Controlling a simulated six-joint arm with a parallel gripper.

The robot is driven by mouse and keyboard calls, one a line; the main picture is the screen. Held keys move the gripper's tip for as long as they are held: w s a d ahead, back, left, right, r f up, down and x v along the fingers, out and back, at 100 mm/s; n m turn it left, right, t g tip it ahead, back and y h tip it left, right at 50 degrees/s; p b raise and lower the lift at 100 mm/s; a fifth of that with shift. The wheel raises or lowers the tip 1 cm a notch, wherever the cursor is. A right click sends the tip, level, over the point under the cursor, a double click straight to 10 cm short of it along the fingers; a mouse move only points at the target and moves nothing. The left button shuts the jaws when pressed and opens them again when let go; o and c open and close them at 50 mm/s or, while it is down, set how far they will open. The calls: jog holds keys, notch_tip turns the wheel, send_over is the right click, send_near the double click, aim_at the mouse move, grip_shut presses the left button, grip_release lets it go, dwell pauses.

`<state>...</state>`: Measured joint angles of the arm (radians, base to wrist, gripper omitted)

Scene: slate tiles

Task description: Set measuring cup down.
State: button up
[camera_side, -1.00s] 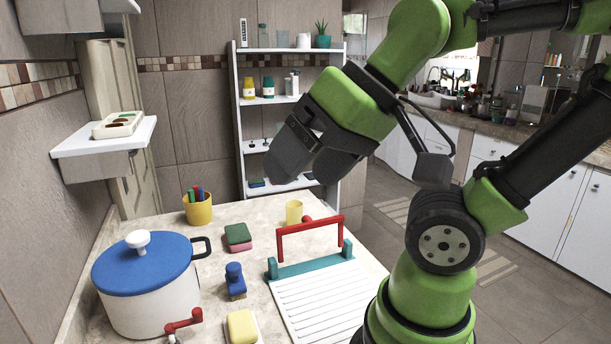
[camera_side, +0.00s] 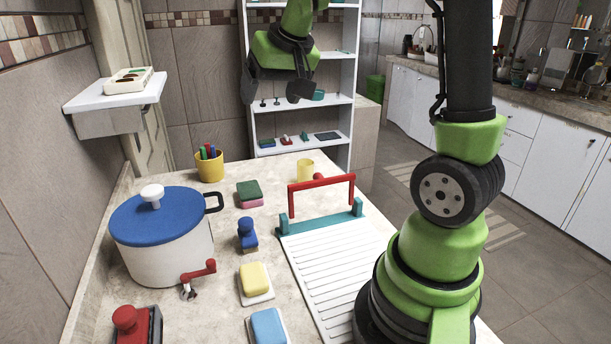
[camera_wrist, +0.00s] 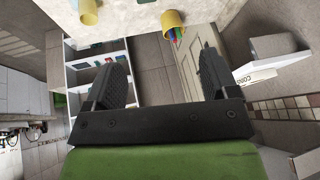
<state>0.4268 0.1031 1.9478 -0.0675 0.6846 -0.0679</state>
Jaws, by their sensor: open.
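A small pale-yellow cup (camera_side: 306,169) stands upright on the counter near its back edge, behind the red-handled rack. I cannot tell for certain that it is the measuring cup. A yellow cup also shows at the top of the wrist view (camera_wrist: 88,12). My gripper (camera_side: 276,92) is open, with its two fingers apart and nothing between them. It hangs in front of the white shelf, above and behind the counter. In the wrist view my gripper (camera_wrist: 146,40) also shows empty.
A white pot with a blue lid (camera_side: 160,250) stands at the left. A yellow pen holder (camera_side: 209,168), sponge (camera_side: 249,191), blue brush (camera_side: 247,235) and soap dishes lie around the counter. A ribbed draining board (camera_side: 335,275) with a red handle (camera_side: 321,181) is at the right. The white shelf (camera_side: 351,60) stands behind.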

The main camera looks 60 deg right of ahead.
jog(key=w+d+f+m+g+h, duration=0.1)
jog(key=w+d+f+g, duration=0.15)
jog(key=d+f, duration=0.8)
jog(key=m, duration=0.1)
send_near(306, 163)
jog(key=shift+h, duration=0.4)
jog(key=shift+w+d+f, duration=0.1)
jog(key=shift+w+f, duration=0.2)
jog(key=shift+f, duration=1.15)
jog(key=shift+w+d+f, duration=0.1)
jog(key=shift+w+f, duration=0.25)
jog(key=shift+f, duration=1.05)
jog(key=shift+w+f, duration=0.3)
jog(key=shift+f, duration=1.15)
jog(key=c, duration=1.1)
